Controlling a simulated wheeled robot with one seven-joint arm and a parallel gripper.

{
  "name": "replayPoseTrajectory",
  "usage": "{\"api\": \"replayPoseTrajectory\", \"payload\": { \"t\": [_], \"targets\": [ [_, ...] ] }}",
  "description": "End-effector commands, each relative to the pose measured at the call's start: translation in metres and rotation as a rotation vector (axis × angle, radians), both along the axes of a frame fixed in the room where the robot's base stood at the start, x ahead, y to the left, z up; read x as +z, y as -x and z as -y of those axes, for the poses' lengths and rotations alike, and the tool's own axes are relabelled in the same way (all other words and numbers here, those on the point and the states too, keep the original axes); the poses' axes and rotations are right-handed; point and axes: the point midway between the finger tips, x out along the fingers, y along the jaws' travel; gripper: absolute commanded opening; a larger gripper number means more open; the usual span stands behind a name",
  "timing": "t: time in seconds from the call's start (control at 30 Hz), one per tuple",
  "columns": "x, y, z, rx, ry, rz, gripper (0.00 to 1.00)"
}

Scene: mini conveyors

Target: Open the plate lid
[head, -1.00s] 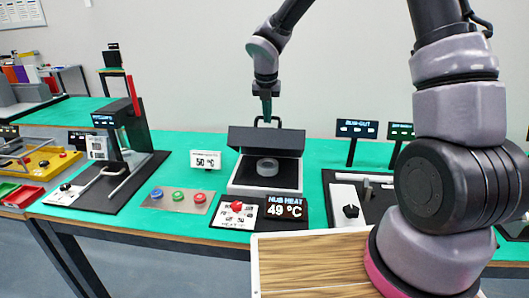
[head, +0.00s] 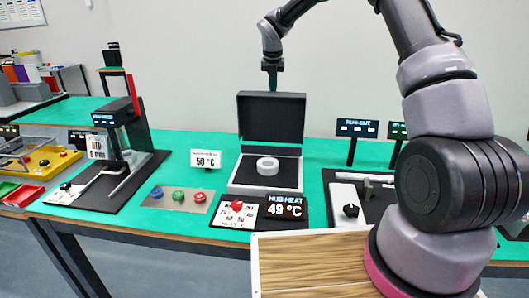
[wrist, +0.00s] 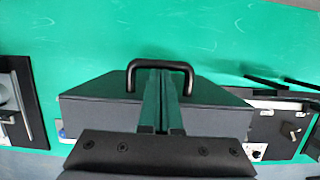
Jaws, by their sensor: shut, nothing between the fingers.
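The plate lid (head: 271,118) is dark and stands nearly upright at the back of the heating box (head: 265,192). A grey ring (head: 267,166) lies on the dark plate inside the open box. My gripper (head: 271,84) is above and behind the lid's top edge, its lower end partly hidden by the lid. In the wrist view, the shut green fingers (wrist: 163,72) overlap the black lid handle (wrist: 129,74). I cannot tell whether they touch it. The lid (wrist: 215,95) also shows beneath the fingers in that view.
A "HUB HEAT 49 °C" display (head: 287,207) and a red button (head: 237,205) stand in front of the box. A "50 °C" sign (head: 206,159) is to its left. A button panel (head: 175,199) is further left. Bare green table (head: 222,140) lies behind.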

Motion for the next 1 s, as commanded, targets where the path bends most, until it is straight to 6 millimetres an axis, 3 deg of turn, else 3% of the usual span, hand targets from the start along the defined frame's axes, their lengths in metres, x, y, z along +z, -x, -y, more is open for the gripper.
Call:
{"api": "replayPoseTrajectory", "payload": {
  "t": [0.33,0.83,1.0],
  "targets": [
    [-0.006,-0.019,0.004,0.0,0.0,0.0,0.0],
    [-0.006,-0.02,0.004,0.001,0.001,0.0,0.0],
    [0.009,-0.017,0.004,0.0,0.0,0.002,0.0]
  ]
}}
